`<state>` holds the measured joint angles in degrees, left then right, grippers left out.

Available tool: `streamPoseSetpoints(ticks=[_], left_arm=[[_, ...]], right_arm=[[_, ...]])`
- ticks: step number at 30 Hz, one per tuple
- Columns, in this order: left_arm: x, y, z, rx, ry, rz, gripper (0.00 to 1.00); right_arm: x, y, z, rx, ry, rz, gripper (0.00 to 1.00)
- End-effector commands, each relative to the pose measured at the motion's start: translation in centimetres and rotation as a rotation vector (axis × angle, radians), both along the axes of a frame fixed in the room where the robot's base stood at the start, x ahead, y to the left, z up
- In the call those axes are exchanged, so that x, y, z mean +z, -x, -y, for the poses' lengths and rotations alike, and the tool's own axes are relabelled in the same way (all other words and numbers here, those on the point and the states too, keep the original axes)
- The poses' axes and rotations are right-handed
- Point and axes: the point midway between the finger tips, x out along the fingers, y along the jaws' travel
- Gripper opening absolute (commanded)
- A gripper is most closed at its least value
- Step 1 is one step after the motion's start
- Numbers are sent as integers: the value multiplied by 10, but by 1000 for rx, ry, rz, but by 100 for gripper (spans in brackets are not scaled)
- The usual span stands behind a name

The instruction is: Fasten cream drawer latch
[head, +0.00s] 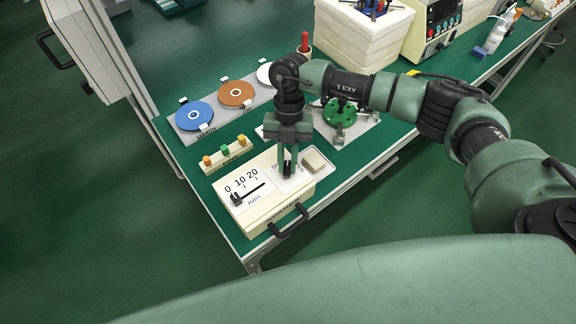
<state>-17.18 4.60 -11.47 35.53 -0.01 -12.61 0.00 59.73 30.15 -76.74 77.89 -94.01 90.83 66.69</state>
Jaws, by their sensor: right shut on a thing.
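The cream drawer box (262,212) stands at the near corner of the green bench. Its front bears a dark bar handle (290,221), and the drawer front looks flush with the box. My right gripper (287,172) points down over the box's top, by a pale plate (296,181) with a cream block (314,160). It is shut on a small dark part at that plate. The fingers hide most of this part, so I cannot tell its position or whether it is the latch. My left gripper is not in view.
A dial marked 0 10 20 with a dark slider (236,199) is on the box's top. Behind stand a block with coloured pegs (227,153), a tray of discs (236,94), a green round fixture (340,112) and white stacked boxes (352,42). The bench edge is close in front.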

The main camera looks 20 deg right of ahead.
Motion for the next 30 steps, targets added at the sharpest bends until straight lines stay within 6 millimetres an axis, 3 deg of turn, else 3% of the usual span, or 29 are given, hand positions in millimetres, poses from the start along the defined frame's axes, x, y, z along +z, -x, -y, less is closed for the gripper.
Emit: streamPoseSetpoints(ticks=[1,15,30], left_arm=[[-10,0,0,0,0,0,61],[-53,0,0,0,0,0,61],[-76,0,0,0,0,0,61]], right_arm=[[-3,-2,-1,45,-1,5,0],[-2,-2,-4,472,0,6,0],[1,-2,-4,716,1,5,0]])
